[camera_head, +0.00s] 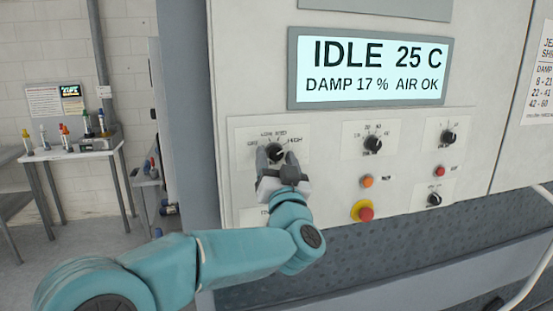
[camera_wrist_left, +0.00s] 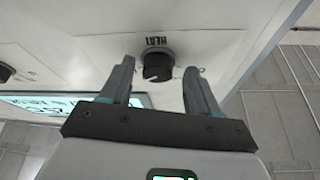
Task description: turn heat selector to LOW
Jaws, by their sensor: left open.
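The heat selector is a round black knob (camera_head: 276,151) on a white label plate at the upper left of the control panel. Small lettering surrounds it, with what reads as HIGH at its right; the rest is too small to read. In the left wrist view the knob (camera_wrist_left: 158,67) sits below an upside-down HEAT label (camera_wrist_left: 156,40). My left gripper (camera_head: 277,160) is open, with one finger on each side of the knob. In the left wrist view there are gaps between the fingers and the knob. Its exact pointer direction is unclear. My right gripper is not in view.
Other black knobs (camera_head: 373,144) (camera_head: 448,137) are to the right. An orange button (camera_head: 367,181) and a red emergency button (camera_head: 365,212) are below. The display (camera_head: 372,70) reads IDLE 25 C, DAMP 17 %, AIR OK. A side table (camera_head: 80,150) with bottles stands at left.

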